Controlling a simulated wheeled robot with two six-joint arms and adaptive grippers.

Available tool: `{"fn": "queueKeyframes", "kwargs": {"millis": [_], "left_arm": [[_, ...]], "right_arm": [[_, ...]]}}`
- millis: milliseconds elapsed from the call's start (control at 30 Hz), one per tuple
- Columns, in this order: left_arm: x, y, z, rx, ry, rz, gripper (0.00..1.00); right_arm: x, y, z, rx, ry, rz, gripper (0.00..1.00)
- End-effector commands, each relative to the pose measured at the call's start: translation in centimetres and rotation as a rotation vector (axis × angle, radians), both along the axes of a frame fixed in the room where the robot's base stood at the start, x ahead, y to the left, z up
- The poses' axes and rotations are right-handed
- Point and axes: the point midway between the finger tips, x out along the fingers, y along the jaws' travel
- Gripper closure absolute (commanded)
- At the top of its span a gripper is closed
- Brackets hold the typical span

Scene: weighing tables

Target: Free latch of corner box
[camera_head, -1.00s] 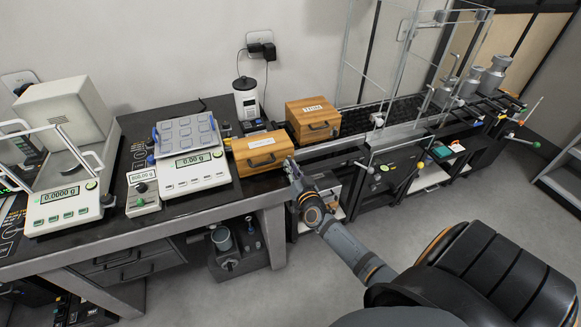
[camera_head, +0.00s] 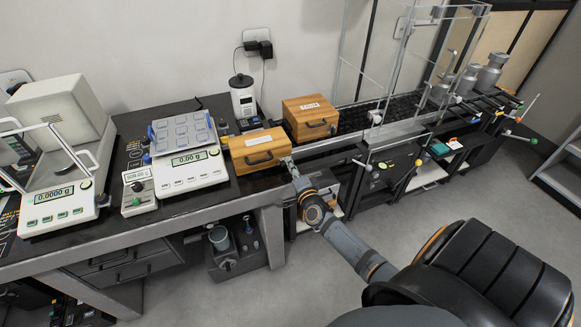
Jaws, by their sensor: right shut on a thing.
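The corner box (camera_head: 252,144) is a wooden case with a dark front handle and a pale label, at the right front corner of the dark weighing table. My right gripper (camera_head: 289,164) is at the box's right end, close against its lower front corner. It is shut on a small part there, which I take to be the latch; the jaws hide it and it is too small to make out. The lid looks closed. My left gripper is not in view.
A second wooden box (camera_head: 311,115) stands behind to the right. A flat-pan scale (camera_head: 186,171) stands just left of the corner box, with a balance (camera_head: 57,207) farther left. A clear-walled frame (camera_head: 398,60) and metal weights (camera_head: 490,72) stand on the right bench.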

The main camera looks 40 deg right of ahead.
Motion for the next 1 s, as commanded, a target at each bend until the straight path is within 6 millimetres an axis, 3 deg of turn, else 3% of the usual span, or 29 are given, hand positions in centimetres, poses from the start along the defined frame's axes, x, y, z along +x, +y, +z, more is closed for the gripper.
{"fn": "queueKeyframes", "kwargs": {"millis": [400, 1000], "left_arm": [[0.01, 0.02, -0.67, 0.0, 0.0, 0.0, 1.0], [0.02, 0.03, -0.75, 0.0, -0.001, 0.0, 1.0]], "right_arm": [[-0.05, -0.05, -0.43, 0.211, -0.049, 0.0, 1.0], [-0.07, -0.05, -0.47, 0.255, -0.058, -0.001, 1.0]]}}
